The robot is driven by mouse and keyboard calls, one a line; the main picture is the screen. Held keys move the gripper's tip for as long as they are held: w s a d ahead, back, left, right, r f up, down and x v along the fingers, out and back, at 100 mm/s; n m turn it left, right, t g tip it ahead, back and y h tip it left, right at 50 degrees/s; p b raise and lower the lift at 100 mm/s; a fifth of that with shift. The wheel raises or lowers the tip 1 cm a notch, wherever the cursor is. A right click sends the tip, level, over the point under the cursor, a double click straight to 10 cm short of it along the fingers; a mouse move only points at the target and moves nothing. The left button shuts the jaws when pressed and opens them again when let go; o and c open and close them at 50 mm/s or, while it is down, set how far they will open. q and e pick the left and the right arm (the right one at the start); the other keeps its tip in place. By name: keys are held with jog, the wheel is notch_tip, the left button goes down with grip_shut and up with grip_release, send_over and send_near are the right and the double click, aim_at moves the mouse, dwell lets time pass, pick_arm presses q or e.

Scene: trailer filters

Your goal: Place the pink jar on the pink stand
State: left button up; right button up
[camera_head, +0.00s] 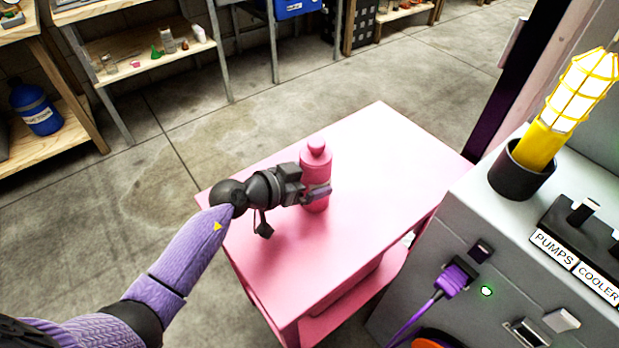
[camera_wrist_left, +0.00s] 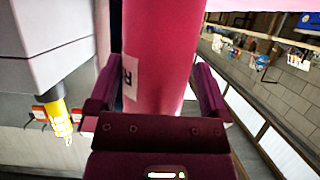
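The pink jar (camera_head: 315,181) is upright at the pink stand (camera_head: 375,150), over the flat top. My left gripper (camera_head: 318,192) is at the jar from the left, with its fingers around the jar's body. A white label shows on the jar. I cannot tell whether the jar's base touches the stand top. My right gripper is not in view.
A grey cabinet (camera_head: 470,235) with a yellow lamp (camera_head: 572,100) in a black cup stands close on the right. The stand top is otherwise clear. Wooden shelves (camera_head: 140,45) stand at the back left, beyond open concrete floor.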

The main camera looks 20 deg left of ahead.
pick_arm(q)
jog(key=shift+r, duration=0.15)
jog(key=shift+s+r, duration=0.1)
jog(key=p+v, duration=0.5)
jog(key=v, duration=0.6)
jog(key=shift+s+a+p, duration=0.25)
jog(key=shift+p, duration=0.1)
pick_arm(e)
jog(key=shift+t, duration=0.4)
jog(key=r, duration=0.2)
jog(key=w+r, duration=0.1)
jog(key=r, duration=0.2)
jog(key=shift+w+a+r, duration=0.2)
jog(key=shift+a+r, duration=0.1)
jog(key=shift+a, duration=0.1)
pick_arm(q)
jog(key=shift+r, duration=0.1)
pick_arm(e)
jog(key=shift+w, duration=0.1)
